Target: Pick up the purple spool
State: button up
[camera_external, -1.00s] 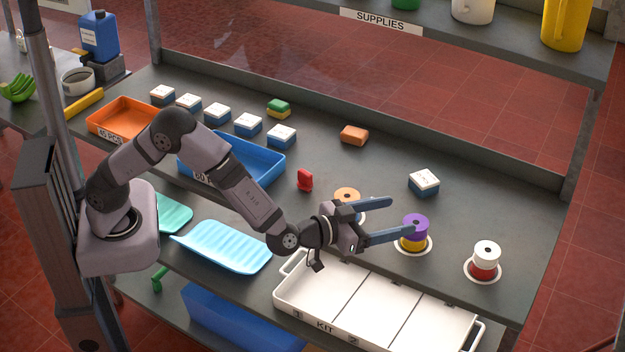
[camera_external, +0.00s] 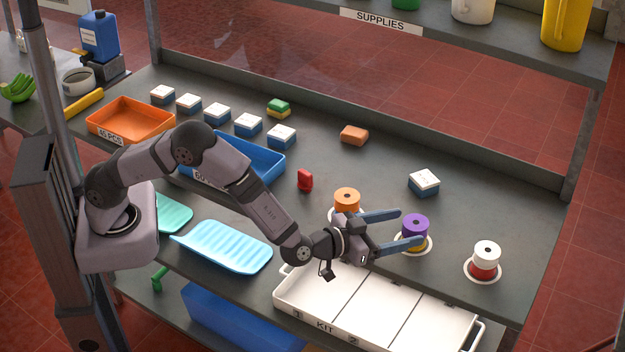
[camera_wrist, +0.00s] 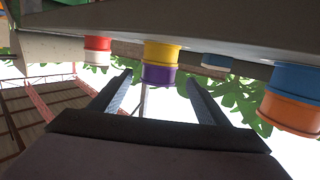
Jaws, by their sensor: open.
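The purple spool (camera_external: 415,224) sits on top of a yellow spool (camera_external: 413,246) in a stack on a round white base. My gripper (camera_external: 408,228) is open, with its two blue fingers pointing right toward the stack. In the external view the nearer finger overlaps the stack's lower left part and hides some of the yellow spool. In the wrist view, which is upside down, the purple spool (camera_wrist: 159,75) shows beyond and between the finger tips (camera_wrist: 157,82). Whether a finger touches the stack I cannot tell.
An orange-topped spool stack (camera_external: 347,200) stands just left of the fingers. A white-over-red stack (camera_external: 486,258) stands to the right. The white kit tray (camera_external: 385,312) lies in front, below my gripper. A white-and-blue box (camera_external: 424,182) sits behind.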

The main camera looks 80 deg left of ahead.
aim_at(416, 225)
jog(key=shift+p+x, duration=0.7)
jog(key=shift+x, duration=1.5)
jog(key=shift+d+f, duration=0.1)
jog(key=c, duration=1.1)
jog(key=shift+c, duration=0.2)
